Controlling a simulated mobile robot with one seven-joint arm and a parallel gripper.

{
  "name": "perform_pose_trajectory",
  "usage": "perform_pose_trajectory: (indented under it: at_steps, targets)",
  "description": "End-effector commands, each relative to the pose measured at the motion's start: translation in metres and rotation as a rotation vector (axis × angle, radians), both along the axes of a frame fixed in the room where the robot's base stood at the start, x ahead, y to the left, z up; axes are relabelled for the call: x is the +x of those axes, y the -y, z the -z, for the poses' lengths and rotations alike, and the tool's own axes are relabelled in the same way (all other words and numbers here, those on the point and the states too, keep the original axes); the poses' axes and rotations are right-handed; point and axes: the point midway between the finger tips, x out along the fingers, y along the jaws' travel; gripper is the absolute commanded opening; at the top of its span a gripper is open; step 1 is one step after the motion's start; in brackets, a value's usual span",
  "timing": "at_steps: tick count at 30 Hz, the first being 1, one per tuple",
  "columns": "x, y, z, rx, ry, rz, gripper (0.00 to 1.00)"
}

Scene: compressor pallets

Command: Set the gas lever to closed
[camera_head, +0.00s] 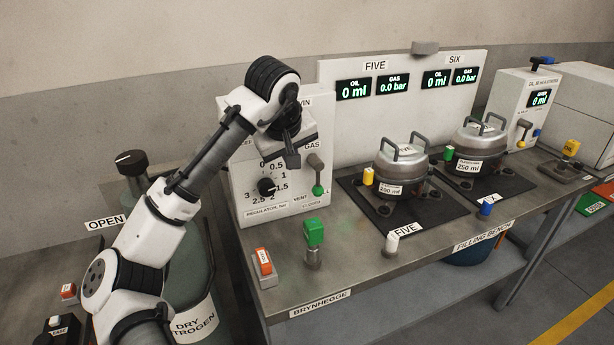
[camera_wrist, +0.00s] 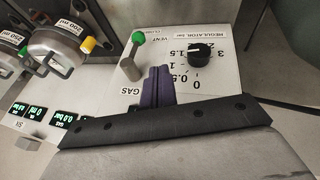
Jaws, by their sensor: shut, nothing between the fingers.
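The gas lever (camera_head: 316,172) is on the white regulator panel (camera_head: 240,196), under the GAS label. It is a grey bar with a green tip, and the tip points down toward the small CLOSED lettering, with VENT to its left. In the wrist view the lever (camera_wrist: 131,66) appears the other way up, its green tip beside the CLOSED lettering. My gripper (camera_head: 292,160) is shut and empty in front of the panel, up and left of the lever. In the wrist view the dark fingers (camera_wrist: 157,80) are beside the lever with a small gap showing.
A black regulator knob (camera_head: 267,186) is left of the lever. A green-topped valve (camera_head: 314,234) and a red switch (camera_head: 264,262) stand on the bench in front. Two metal vessels (camera_head: 402,160) (camera_head: 480,140) stand to the right.

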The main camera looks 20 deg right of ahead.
Motion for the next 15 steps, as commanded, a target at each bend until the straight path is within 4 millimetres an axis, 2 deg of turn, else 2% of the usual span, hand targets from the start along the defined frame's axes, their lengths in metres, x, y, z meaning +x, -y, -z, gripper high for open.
perform_pose_trajectory:
  at_steps: [10, 15]
  targets:
    - [0.029, 0.017, 0.064, 0.000, -0.002, 0.000, 0.00]
    - [0.034, 0.035, 0.082, 0.000, 0.000, 0.001, 0.00]
